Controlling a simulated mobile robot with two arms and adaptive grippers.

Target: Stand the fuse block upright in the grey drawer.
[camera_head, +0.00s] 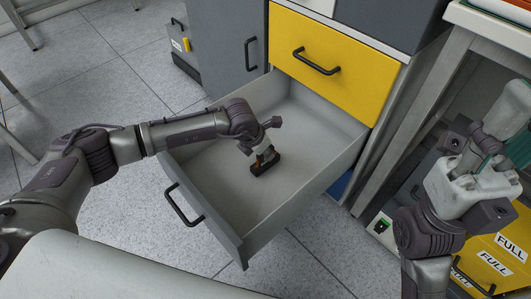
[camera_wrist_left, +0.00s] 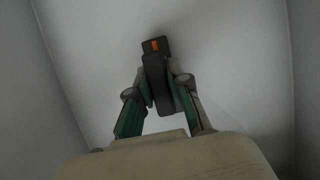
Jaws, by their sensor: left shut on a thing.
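The fuse block (camera_head: 266,164) is a small dark block inside the open grey drawer (camera_head: 222,205). In the left wrist view the fuse block (camera_wrist_left: 157,70) shows a long dark face and an orange mark near its far end. My left gripper (camera_head: 263,153) reaches down into the drawer, shut on the block. In the left wrist view its green-padded fingers (camera_wrist_left: 158,88) close on the block from both sides. I cannot tell whether the block touches the drawer floor. My right gripper (camera_head: 487,150) is at the right, away from the drawer; its fingers are unclear.
The drawer is otherwise empty, with bare floor around the block. A shut yellow drawer (camera_head: 345,72) is above it. A grey cabinet door (camera_head: 220,40) stands at the left. Yellow bins labelled FULL (camera_head: 490,262) are at the lower right. Tiled floor lies in front.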

